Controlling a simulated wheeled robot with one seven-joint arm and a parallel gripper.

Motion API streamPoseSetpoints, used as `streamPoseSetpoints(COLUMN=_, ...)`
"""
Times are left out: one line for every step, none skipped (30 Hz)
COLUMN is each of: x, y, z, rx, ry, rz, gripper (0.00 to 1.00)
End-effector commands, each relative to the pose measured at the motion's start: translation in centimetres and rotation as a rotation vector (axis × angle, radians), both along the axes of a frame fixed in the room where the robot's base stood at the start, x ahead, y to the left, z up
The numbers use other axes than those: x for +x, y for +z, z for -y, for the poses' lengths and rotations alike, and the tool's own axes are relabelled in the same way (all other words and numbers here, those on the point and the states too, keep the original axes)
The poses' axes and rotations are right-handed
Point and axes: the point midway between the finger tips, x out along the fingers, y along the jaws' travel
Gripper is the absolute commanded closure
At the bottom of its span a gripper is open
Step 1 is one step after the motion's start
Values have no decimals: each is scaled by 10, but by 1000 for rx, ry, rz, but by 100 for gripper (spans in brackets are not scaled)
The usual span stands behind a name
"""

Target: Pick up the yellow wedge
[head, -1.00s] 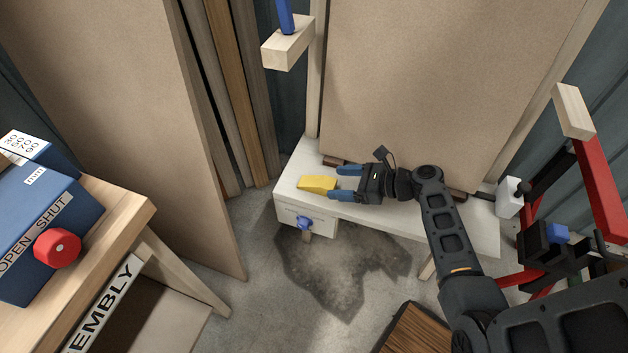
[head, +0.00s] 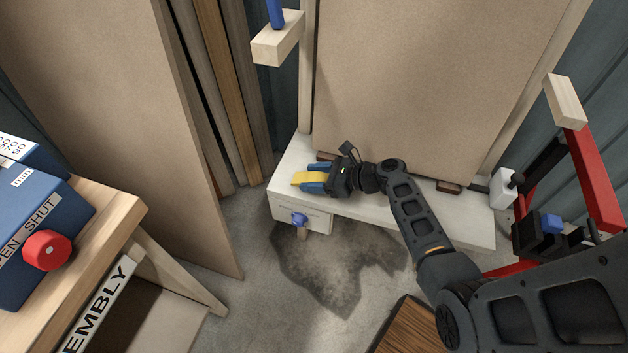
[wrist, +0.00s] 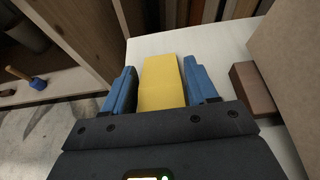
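The yellow wedge (head: 302,178) lies on the left end of the low white bench (head: 460,222). My gripper (head: 313,182) is low over the bench, with its blue fingers on either side of the wedge. In the wrist view the wedge (wrist: 162,82) lies lengthwise between the two fingertips (wrist: 160,80). A narrow gap shows between the wedge and each finger, so the gripper is open around it. The near end of the wedge is hidden by the gripper body.
A brown block (wrist: 254,90) sits just right of my right finger in the wrist view. A blue knob (head: 299,219) is on the bench front. A wooden table (head: 120,215) with a blue box stands at left.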

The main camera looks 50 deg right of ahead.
Motion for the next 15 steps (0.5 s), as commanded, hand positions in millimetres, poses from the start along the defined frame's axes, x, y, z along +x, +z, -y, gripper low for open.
streamPoseSetpoints(x=0, y=0, z=0, rx=0, ry=0, rz=0, gripper=48)
streamPoseSetpoints(x=0, y=0, z=0, rx=0, ry=0, rz=0, gripper=50)
streamPoseSetpoints(x=0, y=0, z=0, rx=0, ry=0, rz=0, gripper=54)
streamPoseSetpoints(x=0, y=0, z=0, rx=0, ry=0, rz=0, gripper=57)
streamPoseSetpoints(x=0, y=0, z=0, rx=0, ry=0, rz=0, gripper=60)
streamPoseSetpoints(x=0, y=0, z=0, rx=0, ry=0, rz=0, gripper=64)
streamPoseSetpoints(x=0, y=0, z=0, rx=0, ry=0, rz=0, gripper=67)
streamPoseSetpoints(x=0, y=0, z=0, rx=0, ry=0, rz=0, gripper=70)
streamPoseSetpoints(x=0, y=0, z=0, rx=0, ry=0, rz=0, gripper=73)
streamPoseSetpoints(x=0, y=0, z=0, rx=0, ry=0, rz=0, gripper=76)
streamPoseSetpoints(x=0, y=0, z=0, rx=0, ry=0, rz=0, gripper=79)
streamPoseSetpoints(x=0, y=0, z=0, rx=0, ry=0, rz=0, gripper=82)
streamPoseSetpoints(x=0, y=0, z=0, rx=0, ry=0, rz=0, gripper=82)
streamPoseSetpoints(x=0, y=0, z=0, rx=0, ry=0, rz=0, gripper=82)
streamPoseSetpoints(x=0, y=0, z=0, rx=0, ry=0, rz=0, gripper=82)
